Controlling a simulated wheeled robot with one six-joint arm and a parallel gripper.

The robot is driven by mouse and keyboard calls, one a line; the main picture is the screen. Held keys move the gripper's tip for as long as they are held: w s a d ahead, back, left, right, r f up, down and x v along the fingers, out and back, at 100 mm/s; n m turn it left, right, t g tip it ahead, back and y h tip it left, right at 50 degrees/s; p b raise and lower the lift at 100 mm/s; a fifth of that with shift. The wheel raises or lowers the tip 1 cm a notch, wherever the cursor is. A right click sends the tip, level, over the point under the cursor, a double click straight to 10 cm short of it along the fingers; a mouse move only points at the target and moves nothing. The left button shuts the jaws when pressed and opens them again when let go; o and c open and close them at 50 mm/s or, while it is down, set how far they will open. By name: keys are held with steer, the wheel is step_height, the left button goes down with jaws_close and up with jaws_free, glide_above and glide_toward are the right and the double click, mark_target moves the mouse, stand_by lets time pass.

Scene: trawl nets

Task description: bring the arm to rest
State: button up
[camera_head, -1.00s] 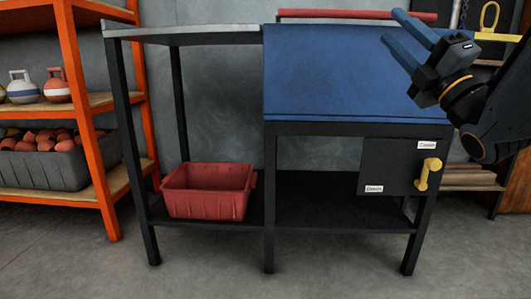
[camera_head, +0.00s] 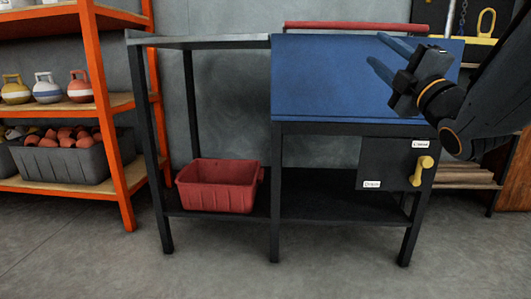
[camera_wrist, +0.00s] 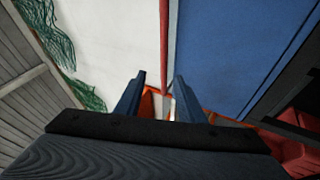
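My gripper (camera_head: 382,55) is at the upper right of the head view, in front of the blue panel (camera_head: 325,80) of the workbench. Its two blue fingers point to the upper left and stand apart with nothing between them. In the wrist view my gripper (camera_wrist: 157,92) also shows open and empty, with its fingers clear of any surface.
A red crate (camera_head: 217,187) sits on the bench's lower shelf. A door with a yellow handle (camera_head: 421,171) hangs below the panel. An orange rack (camera_head: 108,110) with buoys stands at left. The floor (camera_head: 330,265) in front is clear.

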steer(key=w+a+f+m+g+h+p, duration=0.1)
steer(key=a+f+m+g+h+p, duration=0.2)
steer(key=a+f+m+g+p, duration=0.5)
steer(key=s+a+f+m+g, duration=0.3)
steer(key=s+a+f, duration=0.4)
steer(key=a, duration=0.4)
steer(key=s+a+f+m+g+h+p, duration=0.1)
steer(key=s+a+f+g+p, duration=0.2)
steer(key=s, duration=0.7)
steer(key=s+a+m+g+p, duration=0.15)
steer(key=s+g, duration=0.35)
steer(key=s, duration=0.6)
steer(key=s+a+f+m+g+h+p, duration=0.1)
steer(key=s+a+f+g+p, duration=0.15)
steer(key=s, duration=0.75)
steer(key=d+r+m+p, duration=0.2)
steer(key=d+r+p, duration=0.4)
steer(key=r+p, duration=0.3)
steer(key=d+r+m+h+p, duration=0.1)
steer(key=d+r+p, duration=0.6)
steer(key=p, duration=0.9)
steer(key=d+r+m+p, duration=0.3)
steer(key=d+r+p, duration=0.4)
steer(key=r+p, duration=0.5)
steer(key=shift+r+m+g+p, duration=0.25)
steer(key=shift+m+g+p, duration=0.1)
steer(key=shift+g+p, duration=0.15)
